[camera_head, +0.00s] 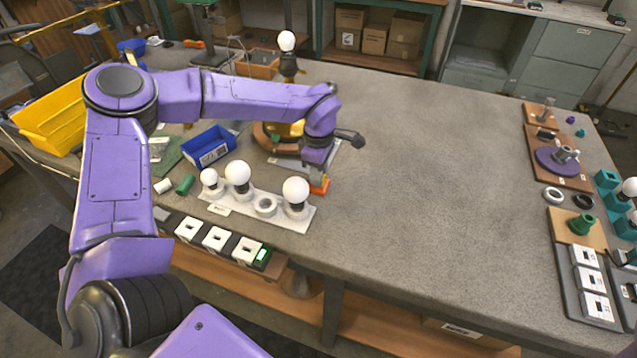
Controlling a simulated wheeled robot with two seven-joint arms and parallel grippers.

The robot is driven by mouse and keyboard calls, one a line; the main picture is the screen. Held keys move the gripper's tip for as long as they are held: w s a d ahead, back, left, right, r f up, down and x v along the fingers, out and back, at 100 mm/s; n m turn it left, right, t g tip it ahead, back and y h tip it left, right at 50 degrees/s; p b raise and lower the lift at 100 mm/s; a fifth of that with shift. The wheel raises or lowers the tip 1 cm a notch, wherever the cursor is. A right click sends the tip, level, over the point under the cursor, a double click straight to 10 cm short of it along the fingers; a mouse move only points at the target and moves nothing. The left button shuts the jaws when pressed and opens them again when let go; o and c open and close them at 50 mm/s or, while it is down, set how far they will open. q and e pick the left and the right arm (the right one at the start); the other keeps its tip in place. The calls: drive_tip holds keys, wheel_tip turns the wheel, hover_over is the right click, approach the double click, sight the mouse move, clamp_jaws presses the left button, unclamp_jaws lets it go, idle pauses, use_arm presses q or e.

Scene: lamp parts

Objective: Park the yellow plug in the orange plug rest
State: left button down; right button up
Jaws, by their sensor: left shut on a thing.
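My left gripper (319,176) points down near the middle of the table, just right of the white bulb rack. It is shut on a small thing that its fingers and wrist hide. A small orange block (320,187), which looks like the orange plug rest, shows right at the fingertips. I cannot tell whether the held thing touches it. I cannot make out the yellow plug for certain. A yellow part (291,129) shows behind my forearm, too covered to identify. My right gripper is not in view.
The white rack (259,207) with several bulbs stands close left of the gripper. A blue bin (209,147) and a yellow bin (50,118) are farther left. Switch modules (215,239) line the front edge. The table's middle right is clear; lamp parts and boards (557,167) fill the right side.

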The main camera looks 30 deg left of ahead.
use_arm(q)
drive_tip(key=shift+f, duration=0.15)
idle(0.5)
drive_tip(key=c, duration=0.9)
unclamp_jaws()
drive_tip(key=shift+o, duration=0.2)
wheel_tip(320, 180, up, 11)
drive_tip(key=shift+f+b, duration=0.2)
drive_tip(key=shift+b, duration=0.2)
